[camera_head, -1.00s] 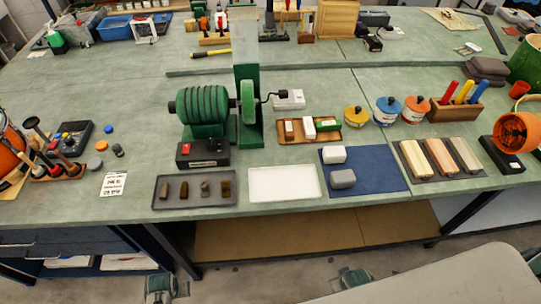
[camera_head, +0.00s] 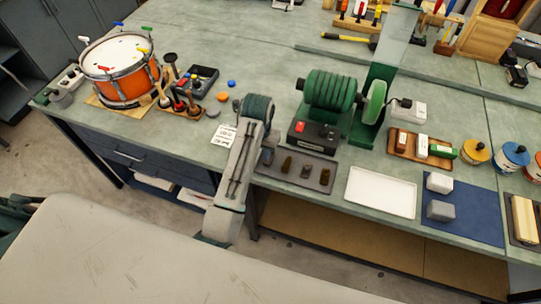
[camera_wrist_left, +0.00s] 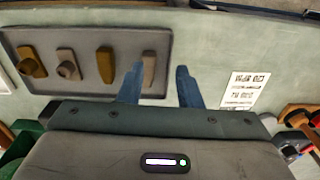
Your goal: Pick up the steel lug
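A dark grey tray (camera_head: 262,168) holds a row of small lugs, two brass-brown and two duller grey-brown. One dull elongated lug shows at the tray's right end in the left wrist view (camera_wrist_left: 149,69); in the head view it is hidden by my gripper. The other dull lug (camera_head: 306,171), with a round knob in the wrist view (camera_wrist_left: 67,64), sits between two brassy lugs. I cannot tell for sure which is steel. My left gripper (camera_wrist_left: 160,77) is open and empty above the tray's end, its left finger close beside the elongated lug in the picture. My right gripper is out of view.
A black box with a red button (camera_head: 312,134) and a green grinder (camera_head: 331,90) stand behind the tray. A white tray (camera_head: 381,192) lies to its right. A printed card (camera_head: 223,135) lies left of my arm. A drum (camera_head: 120,72) stands farther left.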

